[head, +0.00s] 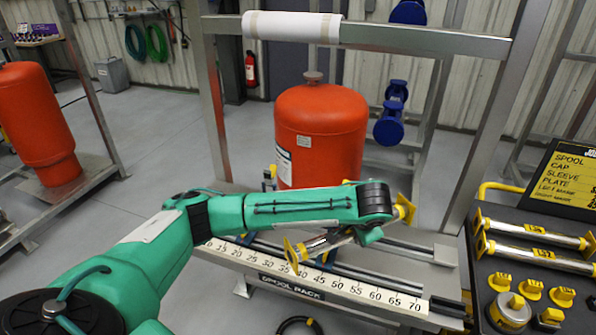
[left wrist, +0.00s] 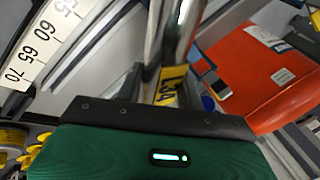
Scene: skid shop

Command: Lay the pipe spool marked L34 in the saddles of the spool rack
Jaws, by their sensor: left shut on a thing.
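The pipe spool (head: 320,244) is a silver pipe with yellow square flanges at its ends. My left gripper (head: 368,234) is shut on it and holds it tilted across the front of the spool rack (head: 291,287). In the left wrist view the bare pipe (left wrist: 176,35) runs up from the jaws, and its yellow label (left wrist: 168,88) reads L34. The arm hides the middle of the spool in the head view. My right gripper is not in view.
A red tank (head: 320,130) stands behind the rack, below a steel crossbar (head: 425,40) with a white roll. The rack's front has a number scale (head: 350,286). At right, a dark table holds two more spools (head: 530,228), yellow caps (head: 532,289) and a sign (head: 566,180).

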